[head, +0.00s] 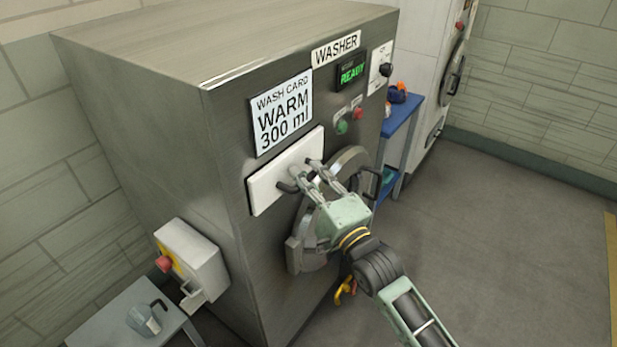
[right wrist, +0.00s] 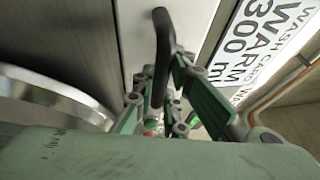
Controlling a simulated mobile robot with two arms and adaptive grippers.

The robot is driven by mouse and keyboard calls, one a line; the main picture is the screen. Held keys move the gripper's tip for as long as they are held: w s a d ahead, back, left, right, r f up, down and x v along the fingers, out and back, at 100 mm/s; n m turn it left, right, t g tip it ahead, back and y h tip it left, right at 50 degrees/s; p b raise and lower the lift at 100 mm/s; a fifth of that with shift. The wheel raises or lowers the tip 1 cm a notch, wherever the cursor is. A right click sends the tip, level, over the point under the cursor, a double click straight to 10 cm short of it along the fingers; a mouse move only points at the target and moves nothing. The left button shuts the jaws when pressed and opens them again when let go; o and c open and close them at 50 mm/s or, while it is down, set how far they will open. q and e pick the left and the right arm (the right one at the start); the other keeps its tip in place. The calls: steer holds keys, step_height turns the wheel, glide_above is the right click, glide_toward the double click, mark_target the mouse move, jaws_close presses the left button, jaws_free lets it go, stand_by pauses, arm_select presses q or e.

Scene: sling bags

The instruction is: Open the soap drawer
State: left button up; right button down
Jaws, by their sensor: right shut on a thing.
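The soap drawer (head: 267,190) is a white panel on the front of the steel washer, below the wash card, and it looks flush with the front. My right gripper (head: 301,172) is at the drawer front, with its fingers on the dark handle (head: 287,187). In the right wrist view the handle (right wrist: 161,60) stands between the fingers, and the gripper is shut on it. The fingers hide part of the handle in the head view. My left gripper is not in view.
The round washer door (head: 305,250) is just below the drawer, behind my right arm. A blue shelf (head: 402,125) stands at the right. The floor on the right is clear.

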steer(key=shift+f, duration=0.1)
stand_by(0.3)
steer(key=s+d+p, duration=0.3)
steer(key=s+d, duration=0.5)
steer(key=d, duration=0.3)
steer(key=shift+f, duration=0.1)
steer(key=c, duration=1.8)
jaws_free()
steer(key=v, duration=1.2)
